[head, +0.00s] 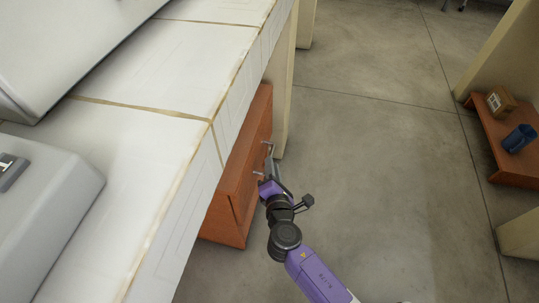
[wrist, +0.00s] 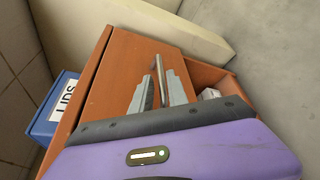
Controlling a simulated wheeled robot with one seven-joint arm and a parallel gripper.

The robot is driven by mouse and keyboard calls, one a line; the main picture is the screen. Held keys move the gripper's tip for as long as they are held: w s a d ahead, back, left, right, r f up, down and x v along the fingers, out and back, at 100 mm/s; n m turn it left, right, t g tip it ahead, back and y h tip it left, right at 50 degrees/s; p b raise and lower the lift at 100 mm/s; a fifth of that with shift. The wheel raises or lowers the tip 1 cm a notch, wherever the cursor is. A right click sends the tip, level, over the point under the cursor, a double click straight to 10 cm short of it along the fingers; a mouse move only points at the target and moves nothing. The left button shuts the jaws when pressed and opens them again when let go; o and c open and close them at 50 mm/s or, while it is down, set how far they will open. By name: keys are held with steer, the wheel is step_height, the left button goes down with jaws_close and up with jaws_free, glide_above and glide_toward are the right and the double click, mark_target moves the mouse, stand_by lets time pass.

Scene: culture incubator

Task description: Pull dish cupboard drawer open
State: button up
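The dish cupboard (head: 225,205) is an orange-brown wooden unit under the white counter. In the wrist view its brown drawer front (wrist: 118,75) carries a metal bar handle (wrist: 160,66). My gripper (wrist: 158,82) has one grey finger on each side of this bar, and the tips appear closed on it. In the head view my gripper (head: 268,172) is at the cupboard's front, beside the metal handle. A gap shows at the right of the front in the wrist view, with a whitish item (wrist: 209,93) inside. How far the drawer stands out is unclear.

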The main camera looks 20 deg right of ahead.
mark_target(271, 155)
steer(key=shift+b+x, duration=0.75)
steer(key=shift+x, duration=2)
steer(key=shift+s, duration=0.1)
jaws_close()
steer(key=shift+f, duration=0.1)
